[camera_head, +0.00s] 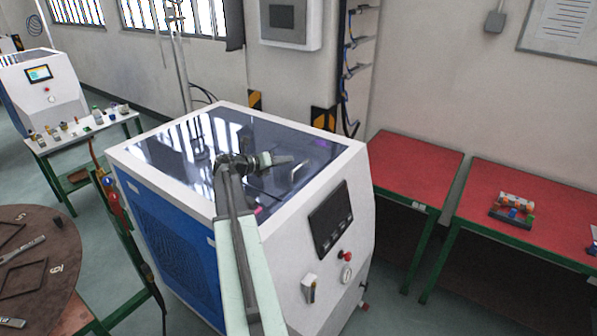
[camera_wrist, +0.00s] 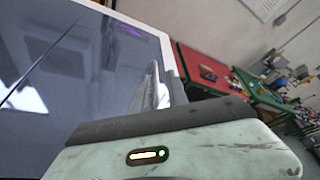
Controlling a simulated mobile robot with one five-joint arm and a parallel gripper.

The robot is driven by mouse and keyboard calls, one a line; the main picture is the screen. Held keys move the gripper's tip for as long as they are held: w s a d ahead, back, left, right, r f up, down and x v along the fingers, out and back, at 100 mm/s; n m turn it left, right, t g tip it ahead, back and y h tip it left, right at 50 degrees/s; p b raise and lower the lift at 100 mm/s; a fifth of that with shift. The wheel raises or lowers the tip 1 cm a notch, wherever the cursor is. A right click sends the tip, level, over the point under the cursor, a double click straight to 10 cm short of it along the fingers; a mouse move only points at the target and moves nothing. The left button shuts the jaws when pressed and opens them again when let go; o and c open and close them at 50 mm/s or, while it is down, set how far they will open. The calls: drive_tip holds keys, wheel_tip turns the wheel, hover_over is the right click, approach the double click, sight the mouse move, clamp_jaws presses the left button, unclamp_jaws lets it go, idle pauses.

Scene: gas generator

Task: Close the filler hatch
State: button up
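The gas generator (camera_head: 305,238) is a white and blue cabinet with a dark glossy top (camera_head: 185,155) in a white frame. A thin dark seam crosses this top in the wrist view (camera_wrist: 45,75). I cannot make out a separate raised filler hatch; the top panel looks flat, and reflections cover much of it. My gripper (camera_head: 287,160) is above the right part of the dark top, with my arm reaching over the front edge. I cannot tell whether it touches the panel. The gap between its fingers is not clear. The wrist view shows no object held.
Two red-topped tables (camera_head: 412,165) stand to the right, one with small coloured parts (camera_head: 515,208). A round brown table (camera_head: 40,255) is at the left front. A red button (camera_head: 347,255) and dark display (camera_head: 330,218) sit on the generator's front.

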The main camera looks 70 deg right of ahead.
sight(304, 162)
drive_tip(key=shift+f+b, duration=0.5)
drive_tip(key=shift+f, duration=0.45)
drive_tip(key=shift+r, duration=0.1)
drive_tip(key=b+x, duration=0.2)
drive_tip(key=x, duration=0.6)
clamp_jaws()
drive_tip(key=shift+s, duration=0.15)
idle(0.4)
